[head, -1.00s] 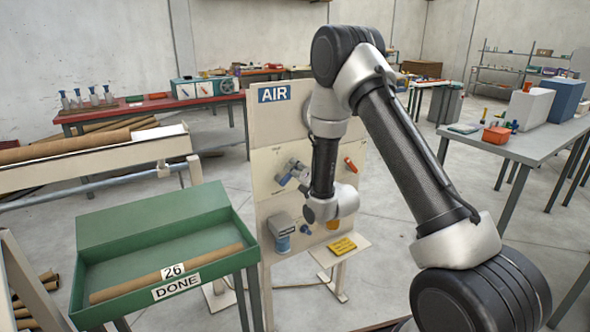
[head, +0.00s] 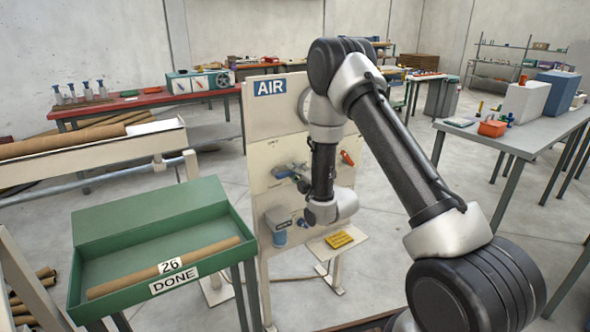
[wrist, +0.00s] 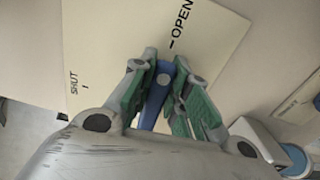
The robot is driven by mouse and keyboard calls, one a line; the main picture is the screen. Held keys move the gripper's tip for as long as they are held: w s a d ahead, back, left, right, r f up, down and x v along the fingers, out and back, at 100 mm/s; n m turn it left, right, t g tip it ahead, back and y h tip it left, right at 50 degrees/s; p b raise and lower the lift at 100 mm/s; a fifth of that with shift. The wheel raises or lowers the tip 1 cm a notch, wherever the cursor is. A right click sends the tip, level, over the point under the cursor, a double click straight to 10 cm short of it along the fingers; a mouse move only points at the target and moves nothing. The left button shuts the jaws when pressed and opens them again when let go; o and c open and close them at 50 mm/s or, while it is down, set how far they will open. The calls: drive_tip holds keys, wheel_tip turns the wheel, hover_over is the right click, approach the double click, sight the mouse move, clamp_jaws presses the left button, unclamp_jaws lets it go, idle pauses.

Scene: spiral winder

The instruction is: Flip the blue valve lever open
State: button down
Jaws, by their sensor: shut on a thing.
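The blue valve lever (wrist: 157,97) is between the green-padded fingers of my gripper (wrist: 166,72) in the wrist view. My gripper is shut on it, with a pad along each side. A round grey bolt head shows near the lever's upper end. The lever lies near the OPEN mark (wrist: 180,22) on the cream plate (wrist: 115,45), and the SHUT mark (wrist: 74,82) is further to the left. In the head view, a bit of blue shows at the panel (head: 283,172), left of my wrist. My arm hides much of the gripper there.
The panel carries an AIR sign (head: 270,87), an orange-red handle (head: 347,158) and a grey-and-blue unit (head: 277,222). A yellow label (head: 338,239) lies on a small shelf below. The green tray (head: 215,267) with a tube stands close on the left.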

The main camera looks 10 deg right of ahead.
drive_tip(key=shift+f+m, duration=0.3)
drive_tip(key=shift+m, duration=0.1)
drive_tip(key=c, duration=1.4)
unclamp_jaws()
drive_tip(key=shift+o, duration=0.2)
drive_tip(key=shift+s, duration=0.15)
drive_tip(key=v, duration=1.1)
drive_tip(key=shift+s, duration=0.35)
drive_tip(key=shift+d+r, duration=0.1)
drive_tip(key=shift+d, duration=0.1)
